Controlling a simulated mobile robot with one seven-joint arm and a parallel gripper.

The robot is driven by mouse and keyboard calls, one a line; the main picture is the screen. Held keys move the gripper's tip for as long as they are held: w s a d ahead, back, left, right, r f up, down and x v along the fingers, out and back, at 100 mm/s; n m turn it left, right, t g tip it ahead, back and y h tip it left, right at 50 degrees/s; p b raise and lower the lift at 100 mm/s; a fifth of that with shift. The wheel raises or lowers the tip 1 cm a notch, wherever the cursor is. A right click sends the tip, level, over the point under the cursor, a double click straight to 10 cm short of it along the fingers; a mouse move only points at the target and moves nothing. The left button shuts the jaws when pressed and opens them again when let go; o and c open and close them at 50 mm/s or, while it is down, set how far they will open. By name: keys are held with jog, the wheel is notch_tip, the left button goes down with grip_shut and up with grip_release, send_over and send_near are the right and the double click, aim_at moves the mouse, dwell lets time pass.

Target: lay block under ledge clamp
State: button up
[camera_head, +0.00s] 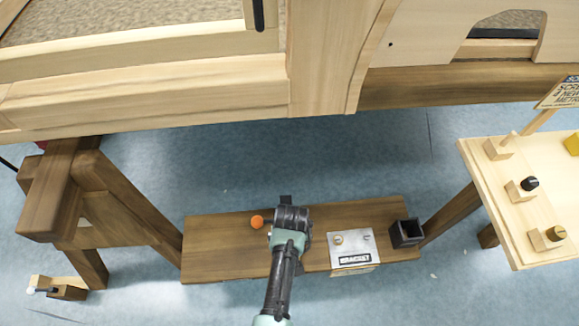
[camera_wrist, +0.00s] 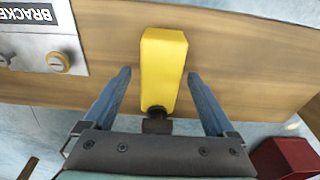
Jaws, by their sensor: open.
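In the wrist view, a long yellow piece (camera_wrist: 163,70) lies over the brown plank (camera_wrist: 230,50), with a dark fitting (camera_wrist: 157,122) at its lower end, by the plank's edge. I cannot tell whether it is the block or part of the ledge clamp. My gripper (camera_wrist: 158,74) is open, with one blue-grey finger on each side of the yellow piece and gaps between. In the head view my gripper (camera_head: 290,215) is over the middle of the plank (camera_head: 215,255) and hides the yellow piece. A dark part (camera_head: 286,200) shows just beyond it.
An orange knob (camera_head: 257,221) is left of my gripper. A metal plate labelled BRACKET (camera_head: 350,247) and a black open box (camera_head: 405,233) are to the right. A pale side table (camera_head: 515,225) holds several knobbed wooden pieces. A large wooden frame (camera_head: 150,95) spans the back.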

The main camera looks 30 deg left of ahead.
notch_tip(320, 180, up, 25)
jog(key=s+d+p, duration=0.1)
jog(key=s+p, duration=0.1)
jog(key=p, duration=1)
jog(key=shift+s+d+p, duration=0.3)
jog(key=shift+d, duration=0.05)
